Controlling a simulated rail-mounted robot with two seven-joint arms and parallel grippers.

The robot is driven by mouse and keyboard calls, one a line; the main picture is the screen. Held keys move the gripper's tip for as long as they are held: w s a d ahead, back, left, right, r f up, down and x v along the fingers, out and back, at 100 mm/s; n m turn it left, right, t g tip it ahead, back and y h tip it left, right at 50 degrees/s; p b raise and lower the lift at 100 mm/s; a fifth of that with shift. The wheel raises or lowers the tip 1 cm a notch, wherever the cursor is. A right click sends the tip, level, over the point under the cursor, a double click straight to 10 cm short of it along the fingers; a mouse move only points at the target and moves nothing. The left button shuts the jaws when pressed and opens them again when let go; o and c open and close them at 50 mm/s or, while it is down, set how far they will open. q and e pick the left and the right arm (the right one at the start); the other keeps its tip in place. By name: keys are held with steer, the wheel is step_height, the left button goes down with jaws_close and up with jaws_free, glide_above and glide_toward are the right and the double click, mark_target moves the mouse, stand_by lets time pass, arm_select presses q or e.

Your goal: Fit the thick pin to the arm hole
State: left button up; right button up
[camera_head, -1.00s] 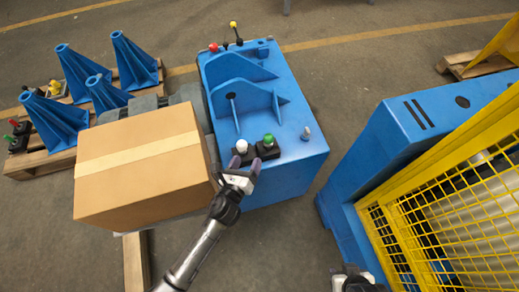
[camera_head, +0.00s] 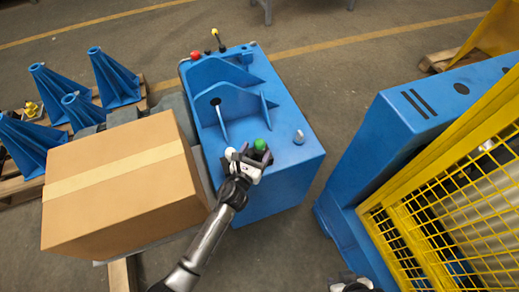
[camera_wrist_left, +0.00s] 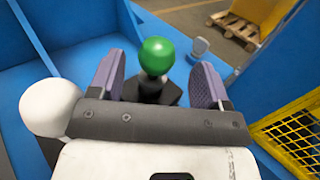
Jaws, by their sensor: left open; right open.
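My left gripper (camera_head: 255,157) is open at the front edge of the blue machine. In the left wrist view its fingers stand on either side of a green-knobbed piece (camera_wrist_left: 157,56) on a black base, with visible gaps; the green knob also shows in the head view (camera_head: 260,145). A white knob (camera_head: 230,153) is just left of the gripper. A short grey pin (camera_head: 299,137) stands on the machine top, right of the green knob. A dark hole (camera_head: 215,101) shows in an upright blue bracket. Which piece is the thick pin I cannot tell. My right gripper (camera_head: 352,284) is partly cut off at the bottom edge.
A large cardboard box (camera_head: 124,190) stands left of the machine (camera_head: 285,180). Red (camera_head: 196,56) and yellow (camera_head: 215,32) knobs sit at its back. A yellow mesh guard (camera_head: 440,215) and blue cabinet (camera_head: 420,112) are at the right. Several blue brackets (camera_head: 113,78) stand on a pallet.

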arm_select(q)
steer(key=shift+b+x, duration=1)
steer(key=shift+x, duration=1.85)
steer(key=shift+a+r, duration=0.1)
steer(key=shift+c, duration=0.2)
steer(key=c, duration=1.1)
steer(key=shift+c, duration=0.2)
